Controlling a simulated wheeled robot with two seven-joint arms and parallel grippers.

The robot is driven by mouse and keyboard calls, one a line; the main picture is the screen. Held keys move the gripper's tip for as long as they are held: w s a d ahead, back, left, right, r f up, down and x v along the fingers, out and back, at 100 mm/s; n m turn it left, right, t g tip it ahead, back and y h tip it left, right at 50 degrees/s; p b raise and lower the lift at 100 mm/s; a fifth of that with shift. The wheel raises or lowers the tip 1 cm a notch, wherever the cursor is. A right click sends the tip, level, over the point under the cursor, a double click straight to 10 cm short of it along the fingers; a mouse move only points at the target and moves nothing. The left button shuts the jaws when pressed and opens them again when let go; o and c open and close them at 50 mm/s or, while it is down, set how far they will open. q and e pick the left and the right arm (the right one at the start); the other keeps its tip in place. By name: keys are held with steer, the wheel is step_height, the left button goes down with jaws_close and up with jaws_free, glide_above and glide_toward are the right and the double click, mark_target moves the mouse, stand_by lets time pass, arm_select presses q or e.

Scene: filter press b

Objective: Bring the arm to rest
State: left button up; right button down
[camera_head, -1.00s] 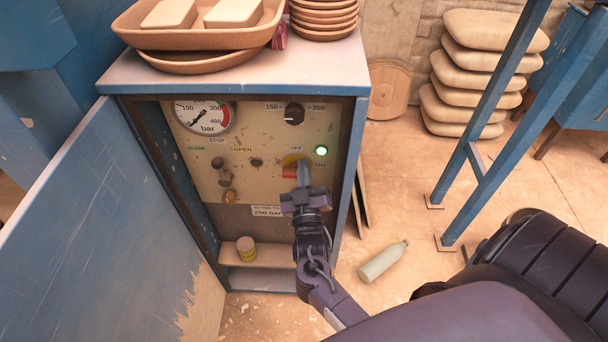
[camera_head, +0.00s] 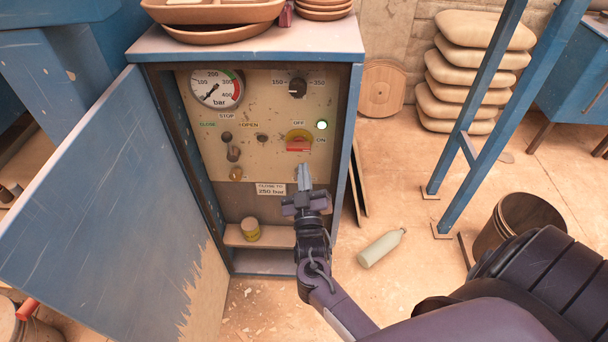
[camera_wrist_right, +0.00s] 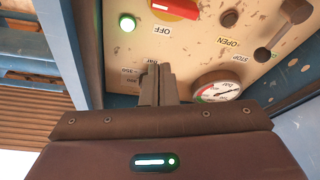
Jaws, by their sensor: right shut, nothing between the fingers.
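My right gripper (camera_head: 304,178) is shut and empty. It points up at the control panel (camera_head: 270,100) in the blue cabinet, and its tip shows just below the red rotary switch (camera_head: 298,145). A gap shows between tip and switch in the head view. The switch handle lies across its yellow plate, near the ON label. A green lamp (camera_head: 322,125) is lit above it. In the right wrist view the shut fingers (camera_wrist_right: 157,84) stand in front of the panel, with the red switch (camera_wrist_right: 175,8) at the top edge. My left gripper is not in view.
The cabinet's blue door (camera_head: 110,200) stands open on the left. A pressure gauge (camera_head: 217,90) and levers (camera_head: 233,152) are on the panel. A small yellow tin (camera_head: 250,229) stands on the lower shelf. A bottle (camera_head: 382,248) lies on the floor, near a bucket (camera_head: 515,220).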

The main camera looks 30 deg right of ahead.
steer(key=s+a+f+n+g+y, duration=0.1)
steer(key=s+a+f+g+y, duration=0.2)
steer(key=f, duration=0.8)
steer(key=s+a+f+n+g+y+p, duration=0.1)
steer(key=s+a+f+g+y, duration=0.15)
steer(key=s+f, duration=0.55)
steer(key=s+a+f+n+g+y, duration=0.1)
steer(key=s+f+g+y, duration=0.15)
steer(key=f, duration=1.05)
arm_select(q)
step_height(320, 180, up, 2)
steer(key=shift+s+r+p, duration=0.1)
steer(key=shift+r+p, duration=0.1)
steer(key=shift+p, duration=0.5)
arm_select(e)
steer(key=s+f+g, duration=0.5)
steer(key=s+f, duration=0.2)
steer(key=s, duration=0.7)
steer(key=s+f+g+y, duration=0.1)
steer(key=s+f+g, duration=0.4)
steer(key=s, duration=1)
step_height(320, 180, down, 3)
steer(key=shift+s+r, duration=0.15)
steer(key=shift+s, duration=0.15)
